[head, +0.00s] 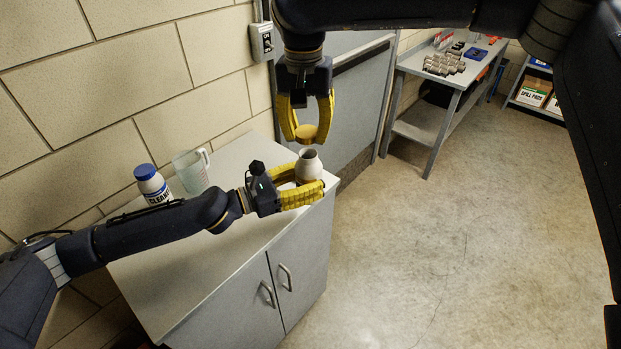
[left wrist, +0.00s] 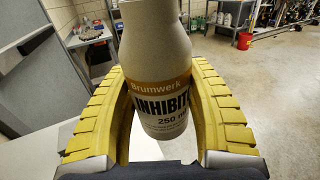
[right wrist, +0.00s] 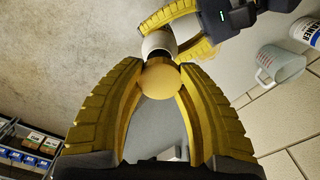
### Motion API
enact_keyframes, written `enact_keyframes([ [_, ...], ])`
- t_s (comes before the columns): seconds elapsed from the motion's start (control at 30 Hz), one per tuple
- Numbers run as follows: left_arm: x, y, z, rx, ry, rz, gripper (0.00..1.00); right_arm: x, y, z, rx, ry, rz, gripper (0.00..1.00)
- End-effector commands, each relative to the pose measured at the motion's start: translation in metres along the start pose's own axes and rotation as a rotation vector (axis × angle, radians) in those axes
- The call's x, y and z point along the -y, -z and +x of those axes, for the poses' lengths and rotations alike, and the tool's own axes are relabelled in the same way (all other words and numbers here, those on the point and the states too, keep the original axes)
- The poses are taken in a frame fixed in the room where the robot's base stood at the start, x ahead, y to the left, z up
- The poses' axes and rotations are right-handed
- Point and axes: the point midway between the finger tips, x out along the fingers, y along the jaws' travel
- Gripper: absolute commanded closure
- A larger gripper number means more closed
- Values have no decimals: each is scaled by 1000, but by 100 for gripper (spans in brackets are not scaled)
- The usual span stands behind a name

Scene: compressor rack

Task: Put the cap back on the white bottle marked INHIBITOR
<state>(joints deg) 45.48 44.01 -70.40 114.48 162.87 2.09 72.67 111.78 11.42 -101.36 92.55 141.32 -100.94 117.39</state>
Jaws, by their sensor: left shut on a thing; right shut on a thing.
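The white INHIBITOR bottle (head: 308,167) stands upright, uncapped, near the right end of the grey cabinet top. Its label with an orange band faces the left wrist camera (left wrist: 160,95). My left gripper (head: 310,188) is shut around the bottle's body. My right gripper (head: 306,126) points down above the bottle, shut on the round orange-yellow cap (head: 306,134). The cap is just above the open neck, apart from it in the head view. In the right wrist view the cap (right wrist: 160,81) hides part of the bottle (right wrist: 157,43).
A white CLEANER bottle with a blue lid (head: 150,182) and a clear measuring jug (head: 191,172) stand at the cabinet's back left. The grey cabinet top (head: 222,250) is clear in front. A workbench (head: 440,70) with metal parts stands farther back right.

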Motion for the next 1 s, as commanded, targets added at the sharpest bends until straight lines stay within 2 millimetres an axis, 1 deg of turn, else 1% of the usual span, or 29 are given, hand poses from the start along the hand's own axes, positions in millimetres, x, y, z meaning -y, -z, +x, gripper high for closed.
enact_keyframes([
  [0.1,0,0,0,0,0,0,97,0,0,11,2,0,-2,73],
  [0.3,0,0,0,1,0,0,97,0,0,23,1,0,-1,73],
  [1.0,0,0,0,0,0,0,97,0,3,25,16,-3,0,73],
])
